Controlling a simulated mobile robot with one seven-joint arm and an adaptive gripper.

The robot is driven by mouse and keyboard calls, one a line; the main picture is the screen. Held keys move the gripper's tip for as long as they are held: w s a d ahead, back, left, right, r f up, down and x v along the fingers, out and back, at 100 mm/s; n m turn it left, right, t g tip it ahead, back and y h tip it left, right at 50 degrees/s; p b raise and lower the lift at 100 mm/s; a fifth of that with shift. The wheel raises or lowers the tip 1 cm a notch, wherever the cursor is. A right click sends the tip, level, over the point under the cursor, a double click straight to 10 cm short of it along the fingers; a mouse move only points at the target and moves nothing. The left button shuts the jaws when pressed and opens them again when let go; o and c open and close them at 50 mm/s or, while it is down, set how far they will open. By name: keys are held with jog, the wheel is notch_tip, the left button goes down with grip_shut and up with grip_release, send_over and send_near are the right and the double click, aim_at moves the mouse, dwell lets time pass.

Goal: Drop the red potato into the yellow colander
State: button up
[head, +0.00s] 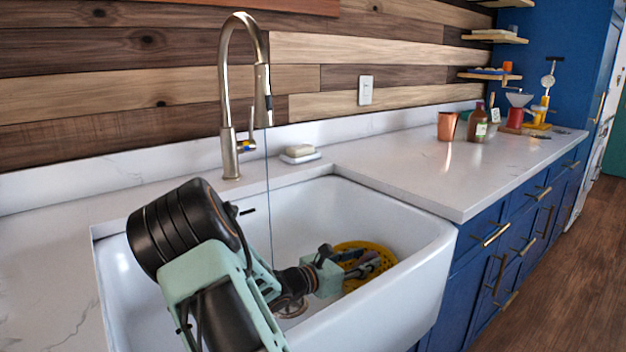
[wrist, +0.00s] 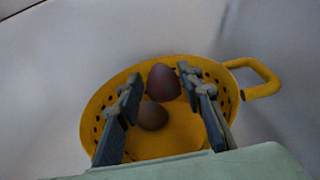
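The yellow colander (head: 385,252) sits in the white sink, partly hidden behind my gripper (head: 368,263). In the wrist view the colander (wrist: 97,101) lies under my gripper (wrist: 160,76), its loop handle to the right. The dark red potato (wrist: 163,82) shows inside the colander's outline, near the far rim and between the fingertips. A gap shows between it and the left finger; it is close to the right fingertip. The fingers are spread apart. A brown rounded item (wrist: 152,116) lies in the colander nearer the palm. The potato cannot be made out in the head view.
The sink (head: 405,285) has high walls around my arm. A tall faucet (head: 228,110) stands behind it, beside a soap dish (head: 300,157). The counter to the right (head: 400,165) is clear near the sink; a copper cup (head: 447,126) and bottle (head: 478,125) stand farther back.

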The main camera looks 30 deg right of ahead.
jog(key=o, duration=0.4)
jog(key=shift+c, duration=0.2)
jog(key=s+a+r, duration=0.1)
jog(key=a, duration=1)
jog(key=shift+a+r, duration=0.4)
